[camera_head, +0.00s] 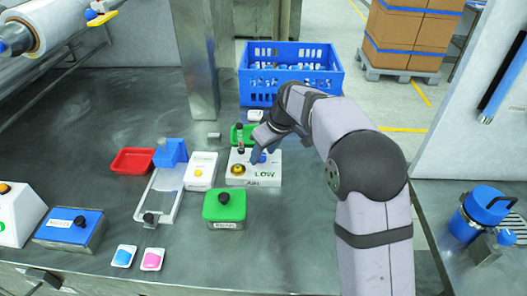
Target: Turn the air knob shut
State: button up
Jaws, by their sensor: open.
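The air unit is a light box (271,172) on the bench in the head view, labelled LOW and AIR. A round gold part (238,169) sits at its left. A small blue part (262,158), perhaps the air knob, shows near the top of the box, partly covered by my gripper. My gripper (256,151) reaches down over the back of the box and is open. The fingertips are small and dark here, and I cannot tell whether they touch the blue part or stand around it.
A white box with a yellow button (201,171) stands close left. A blue crate (291,90) is behind. Clear bench lies front right of the green box.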

jog(key=shift+a+f, duration=0.1)
jog(key=shift+f, duration=0.05)
jog(key=c, duration=1.1)
jog(key=shift+o, duration=0.2)
